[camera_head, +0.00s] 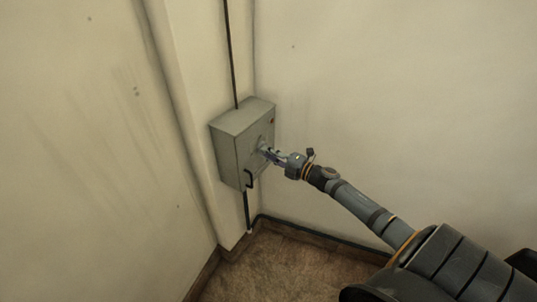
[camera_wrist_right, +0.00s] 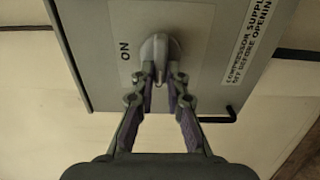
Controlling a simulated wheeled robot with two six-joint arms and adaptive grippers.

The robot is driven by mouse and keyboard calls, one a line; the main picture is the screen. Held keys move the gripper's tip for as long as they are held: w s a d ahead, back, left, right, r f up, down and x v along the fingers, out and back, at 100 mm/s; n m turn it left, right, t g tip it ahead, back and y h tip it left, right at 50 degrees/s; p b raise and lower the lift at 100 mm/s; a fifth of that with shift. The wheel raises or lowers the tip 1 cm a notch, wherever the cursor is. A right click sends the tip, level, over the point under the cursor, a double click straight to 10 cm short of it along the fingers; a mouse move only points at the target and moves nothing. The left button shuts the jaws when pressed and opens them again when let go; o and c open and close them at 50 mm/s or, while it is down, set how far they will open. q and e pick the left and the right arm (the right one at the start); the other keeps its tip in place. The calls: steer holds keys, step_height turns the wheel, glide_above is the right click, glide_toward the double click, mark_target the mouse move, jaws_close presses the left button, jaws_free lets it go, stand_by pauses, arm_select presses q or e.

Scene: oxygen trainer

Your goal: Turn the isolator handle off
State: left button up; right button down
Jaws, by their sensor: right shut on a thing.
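The grey isolator box (camera_head: 228,148) is fixed to the wall column near the corner. Its face (camera_wrist_right: 192,20) fills the top of the right wrist view, with an "ON" label (camera_wrist_right: 125,50) and a compressor supply notice (camera_wrist_right: 243,45). The round grey isolator handle (camera_wrist_right: 155,50) sits between the labels; in the head view it is mostly hidden by my gripper. My right gripper (camera_head: 268,153) reaches the front of the box. In the wrist view its fingertips (camera_wrist_right: 160,80) are closed on the handle's lower part, one on each side. My left gripper is out of view.
A black bracket-like handle (camera_head: 249,179) sticks out at the box's lower edge, close to my right gripper. Black conduit (camera_head: 231,55) runs above and below the box. Bare walls (camera_head: 400,90) stand on both sides, and the brown floor (camera_head: 285,270) is clear.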

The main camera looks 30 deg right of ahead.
steer(key=c, duration=1.4)
jaws_free()
steer(key=shift+o, duration=0.2)
steer(key=v, duration=1.2)
